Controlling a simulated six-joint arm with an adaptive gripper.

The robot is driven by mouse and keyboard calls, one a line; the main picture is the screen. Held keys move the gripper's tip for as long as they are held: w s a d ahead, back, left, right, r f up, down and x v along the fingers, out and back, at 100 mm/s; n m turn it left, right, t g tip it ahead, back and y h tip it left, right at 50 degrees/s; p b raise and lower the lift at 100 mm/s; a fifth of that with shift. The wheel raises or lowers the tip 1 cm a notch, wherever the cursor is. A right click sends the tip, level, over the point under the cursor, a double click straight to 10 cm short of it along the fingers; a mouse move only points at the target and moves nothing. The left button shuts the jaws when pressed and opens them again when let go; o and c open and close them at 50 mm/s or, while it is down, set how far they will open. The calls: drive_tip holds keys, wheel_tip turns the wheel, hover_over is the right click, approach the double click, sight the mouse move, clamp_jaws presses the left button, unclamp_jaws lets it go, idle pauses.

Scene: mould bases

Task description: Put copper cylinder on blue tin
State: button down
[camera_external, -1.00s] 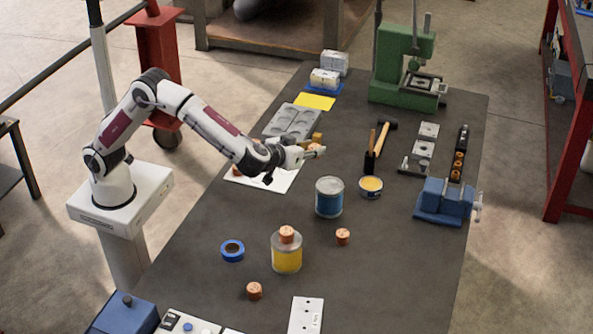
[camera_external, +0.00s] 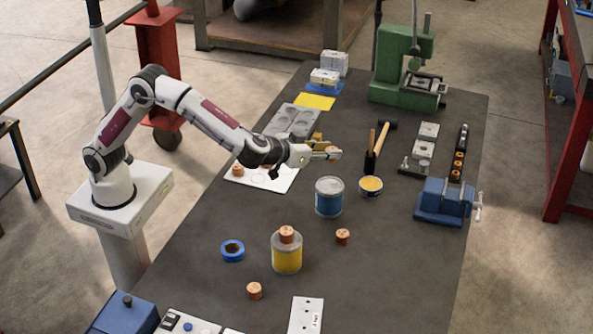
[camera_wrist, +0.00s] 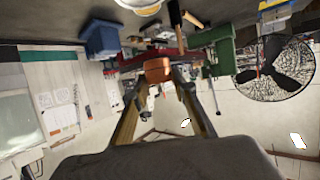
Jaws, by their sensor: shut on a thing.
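My gripper (camera_external: 331,153) is shut on a copper cylinder (camera_wrist: 158,70), which sits between the fingertips in the wrist view. In the external view the held cylinder is partly hidden by the fingers. The blue tin (camera_external: 329,198) stands upright on the dark table, below and just in front of my gripper, with a bare grey lid. Other copper cylinders are on the table: one (camera_external: 342,237) to the right of the yellow tin, one (camera_external: 254,291) near the front, one (camera_external: 287,233) on top of the yellow tin (camera_external: 287,258), and one (camera_external: 238,170) on the white sheet.
A small open tin (camera_external: 370,187) and a hammer (camera_external: 381,140) are right of my gripper. A blue vise (camera_external: 445,202) stands at the right edge, a green press (camera_external: 403,70) at the back. Blue tape (camera_external: 232,250) lies left of the yellow tin. The table's right front is clear.

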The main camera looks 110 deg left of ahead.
hover_over(326, 187)
drive_tip(key=shift+f, duration=2.85)
drive_tip(key=shift+f, duration=0.1)
drive_tip(key=shift+f, duration=1.75)
drive_tip(key=shift+f, duration=0.1)
drive_tip(key=c, duration=1.6)
unclamp_jaws()
drive_tip(key=shift+f, duration=0.1)
drive_tip(key=shift+c, duration=0.2)
drive_tip(key=shift+s+d+r, duration=0.2)
drive_tip(key=shift+d+r, duration=0.1)
drive_tip(key=v, duration=1.1)
